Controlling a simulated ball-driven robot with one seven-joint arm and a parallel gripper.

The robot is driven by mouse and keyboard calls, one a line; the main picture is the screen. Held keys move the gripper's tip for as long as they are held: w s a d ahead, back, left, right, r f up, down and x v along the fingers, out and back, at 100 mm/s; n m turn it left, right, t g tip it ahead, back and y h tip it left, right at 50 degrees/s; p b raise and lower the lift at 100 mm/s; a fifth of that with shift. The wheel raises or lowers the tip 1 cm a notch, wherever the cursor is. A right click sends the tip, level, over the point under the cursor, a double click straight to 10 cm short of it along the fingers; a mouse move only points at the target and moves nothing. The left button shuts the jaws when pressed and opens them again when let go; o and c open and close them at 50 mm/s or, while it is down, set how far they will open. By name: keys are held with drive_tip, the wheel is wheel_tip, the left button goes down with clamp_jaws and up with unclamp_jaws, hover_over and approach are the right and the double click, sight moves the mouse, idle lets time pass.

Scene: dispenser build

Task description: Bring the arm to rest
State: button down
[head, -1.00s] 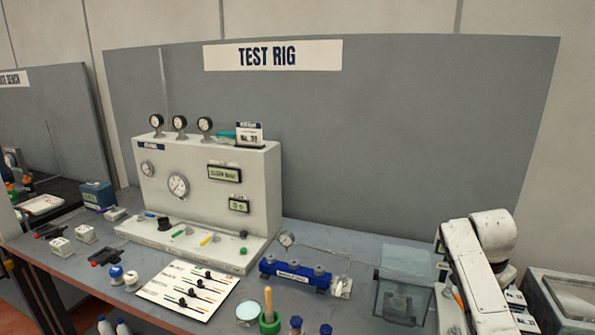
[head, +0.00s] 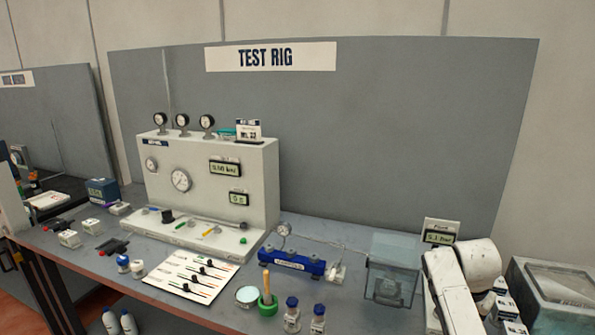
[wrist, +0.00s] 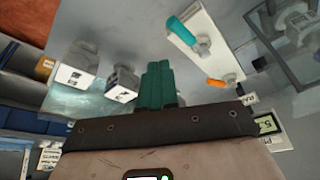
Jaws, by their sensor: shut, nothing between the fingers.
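My arm (head: 452,289) shows at the right edge of the bench in the head view, folded low; its gripper is hidden there. In the wrist view my gripper (wrist: 160,80) has its teal fingers together, with nothing between them. Below the fingers is a grey surface, with a white plate (wrist: 205,50) that carries a teal-handled and an orange-handled part to their right. Two white-and-grey blocks, one (wrist: 75,72) farther left and one (wrist: 123,84) close to the fingers, show on the left. I see no contact between the fingers and these things.
A clear box (head: 392,268) stands just left of my arm, and a lidded case (head: 560,295) to its right. A small display (head: 440,236) stands behind the arm. The test rig panel (head: 210,185), blue manifold (head: 290,263) and several bottles fill the bench further left.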

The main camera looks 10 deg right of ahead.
drive_tip(key=s+a+f+n, duration=0.1)
drive_tip(key=a+f, duration=0.1)
drive_tip(key=s+a+f+n, duration=0.1)
drive_tip(key=s+a+f, duration=0.1)
drive_tip(key=a, duration=0.1)
drive_tip(key=s+a+f+n+t, duration=0.1)
drive_tip(key=s+a+f, duration=0.1)
drive_tip(key=a, duration=0.1)
drive_tip(key=shift+a+y, duration=0.1)
drive_tip(key=shift+y, duration=0.3)
drive_tip(key=s+a+n+t+y, duration=0.1)
drive_tip(key=s+a+n, duration=0.5)
drive_tip(key=s, duration=0.6)
drive_tip(key=s+a+n+t+y, duration=0.1)
drive_tip(key=s+a+n, duration=0.2)
drive_tip(key=s+a, duration=0.6)
drive_tip(key=s+d+f+g+b, duration=0.3)
drive_tip(key=s+f+g+b, duration=0.1)
drive_tip(key=s+f, duration=0.7)
drive_tip(key=shift+s+d+f+b, duration=0.15)
drive_tip(key=shift+s+b, duration=0.6)
drive_tip(key=shift+s, duration=0.35)
